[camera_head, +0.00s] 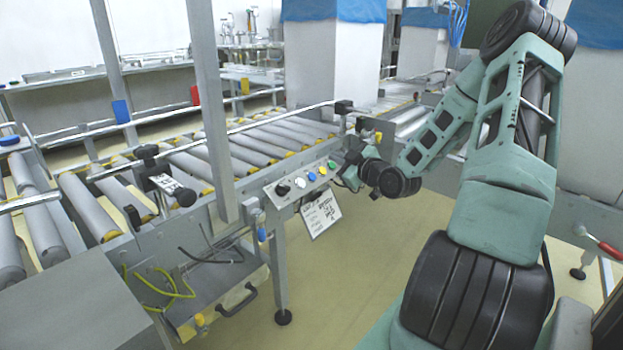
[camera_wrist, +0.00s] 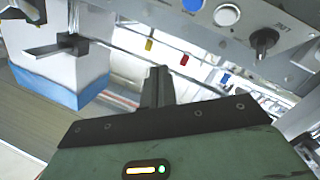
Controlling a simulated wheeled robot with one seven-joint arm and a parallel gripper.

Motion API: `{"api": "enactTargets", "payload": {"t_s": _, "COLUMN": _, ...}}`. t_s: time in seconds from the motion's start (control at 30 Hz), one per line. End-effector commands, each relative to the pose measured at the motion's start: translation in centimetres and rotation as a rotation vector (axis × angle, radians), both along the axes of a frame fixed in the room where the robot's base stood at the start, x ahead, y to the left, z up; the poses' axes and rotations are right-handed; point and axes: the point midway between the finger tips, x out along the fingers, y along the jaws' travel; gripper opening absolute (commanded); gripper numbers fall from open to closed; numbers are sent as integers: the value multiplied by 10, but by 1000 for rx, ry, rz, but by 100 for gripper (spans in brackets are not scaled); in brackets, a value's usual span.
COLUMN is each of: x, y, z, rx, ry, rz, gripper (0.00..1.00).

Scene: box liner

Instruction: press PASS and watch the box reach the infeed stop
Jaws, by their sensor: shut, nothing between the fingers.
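The control panel (camera_head: 293,190) on the conveyor's side has a black knob (camera_head: 283,188) and white, blue, yellow and green buttons. I cannot read which is PASS. My gripper (camera_head: 347,170) is beside the panel's right end, near the green button (camera_head: 332,164); contact cannot be told. In the wrist view, my gripper (camera_wrist: 158,88) is shut and empty, with the knob (camera_wrist: 264,40), white button (camera_wrist: 227,15) and blue button (camera_wrist: 193,4) showing upside down. A tall white box (camera_head: 330,60) with a blue top stands behind the rollers. I cannot identify the infeed stop.
The roller conveyor (camera_head: 215,165) runs from lower left to back right, its rollers bare in front. A grey post (camera_head: 212,100) rises beside it. A printed card (camera_head: 321,214) hangs below the panel. Another white box (camera_head: 423,45) stands farther back. The floor below the panel is clear.

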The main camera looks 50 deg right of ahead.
Motion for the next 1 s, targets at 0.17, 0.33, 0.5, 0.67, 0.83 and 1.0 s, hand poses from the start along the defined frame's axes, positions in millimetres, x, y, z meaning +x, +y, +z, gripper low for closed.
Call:
{"api": "enactTargets", "payload": {"t_s": 0.17, "x": 12, "y": 1, "z": -19, "rx": 0, "ry": 0, "rz": 1, "gripper": 0}}
{"api": "enactTargets", "payload": {"t_s": 0.33, "x": 28, "y": 3, "z": -38, "rx": 1, "ry": -1, "rz": 2, "gripper": 0}}
{"api": "enactTargets", "payload": {"t_s": 0.5, "x": 43, "y": 4, "z": -53, "rx": -1, "ry": 0, "rz": 2, "gripper": 0}}
{"api": "enactTargets", "payload": {"t_s": 0.67, "x": 51, "y": 4, "z": -61, "rx": 0, "ry": 1, "rz": 1, "gripper": 0}}
{"api": "enactTargets", "payload": {"t_s": 0.83, "x": 55, "y": 5, "z": -64, "rx": 0, "ry": 1, "rz": 2, "gripper": 0}}
{"api": "enactTargets", "payload": {"t_s": 1.0, "x": 56, "y": 5, "z": -64, "rx": 0, "ry": 1, "rz": 1, "gripper": 0}}
